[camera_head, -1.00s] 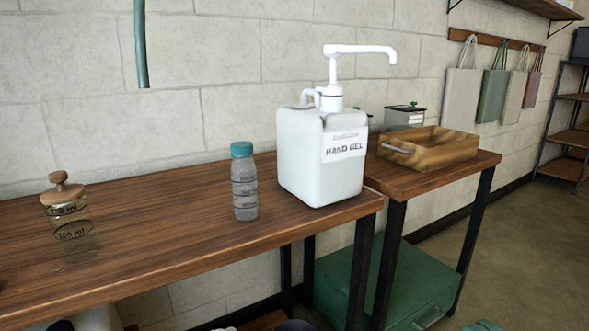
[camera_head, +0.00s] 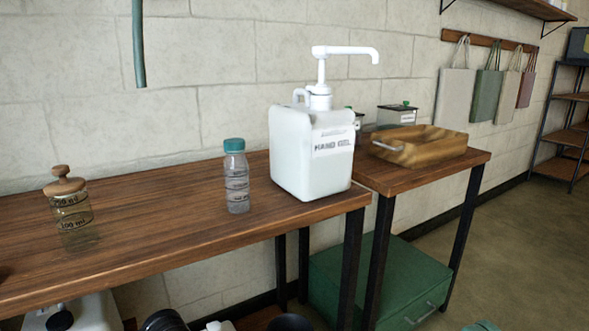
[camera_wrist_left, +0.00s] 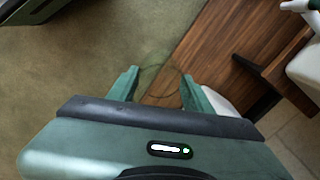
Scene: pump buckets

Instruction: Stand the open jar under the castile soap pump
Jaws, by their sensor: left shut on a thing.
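My left gripper (camera_wrist_left: 160,88) shows in the left wrist view, with its green fingers shut on a clear open jar (camera_wrist_left: 160,72). Only the jar's faint round rim shows, above the floor and the edge of the brown wooden table (camera_wrist_left: 205,70). No castile soap label is readable. A white container with a nozzle (camera_wrist_left: 306,65) is cut off at the wrist view's right edge; its label is hidden.
A corked glass jar (camera_head: 72,215) and a teal-capped bottle (camera_head: 236,180) stand on the table (camera_head: 150,245). A wooden tray (camera_head: 420,146) sits on the right-hand table. Below are a green box (camera_head: 375,280) and white containers (camera_head: 85,312).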

